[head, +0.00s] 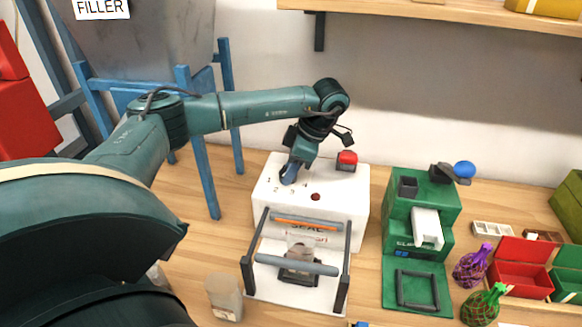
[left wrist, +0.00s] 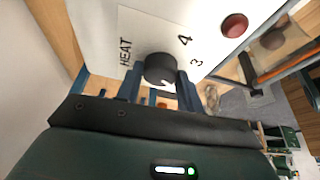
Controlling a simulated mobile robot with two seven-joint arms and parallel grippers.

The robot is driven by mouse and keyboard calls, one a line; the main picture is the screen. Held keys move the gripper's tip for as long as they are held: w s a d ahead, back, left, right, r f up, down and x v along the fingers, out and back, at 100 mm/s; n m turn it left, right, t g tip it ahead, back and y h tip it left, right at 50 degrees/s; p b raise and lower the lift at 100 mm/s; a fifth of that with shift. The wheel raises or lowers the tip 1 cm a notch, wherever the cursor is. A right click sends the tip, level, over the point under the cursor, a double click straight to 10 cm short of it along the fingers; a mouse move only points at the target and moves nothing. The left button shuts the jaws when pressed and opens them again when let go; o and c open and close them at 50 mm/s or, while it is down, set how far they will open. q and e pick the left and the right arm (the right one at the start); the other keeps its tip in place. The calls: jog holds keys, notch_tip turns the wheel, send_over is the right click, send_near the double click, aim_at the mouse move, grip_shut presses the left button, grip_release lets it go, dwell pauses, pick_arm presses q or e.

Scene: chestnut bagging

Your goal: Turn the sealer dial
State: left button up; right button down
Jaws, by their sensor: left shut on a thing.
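The sealer (head: 330,208) is a white box with a dark frame and a grey bar in front, standing on the wooden bench in the head view. Its top carries printed numbers, a red-brown round button (head: 315,197) and a red block-shaped part (head: 347,160). My left gripper (head: 291,175) reaches down onto the dial and hides most of it in the head view. In the left wrist view the black round dial (left wrist: 160,69) sits between the two fingers, near the word HEAT and the numbers 3 and 4. The left gripper is shut on the dial. My right gripper is not seen.
A green machine (head: 423,208) stands right of the sealer. Purple (head: 472,266) and green (head: 483,305) net bags and a red bin (head: 522,275) lie farther right. A small clear bag (head: 224,298) stands at front left. A blue-legged filler (head: 203,175) is behind left.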

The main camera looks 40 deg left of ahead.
pick_arm(q)
jog(key=o, duration=1)
jog(key=p+v, duration=0.1)
jog(key=v, duration=1.2)
jog(key=shift+w+d, duration=0.1)
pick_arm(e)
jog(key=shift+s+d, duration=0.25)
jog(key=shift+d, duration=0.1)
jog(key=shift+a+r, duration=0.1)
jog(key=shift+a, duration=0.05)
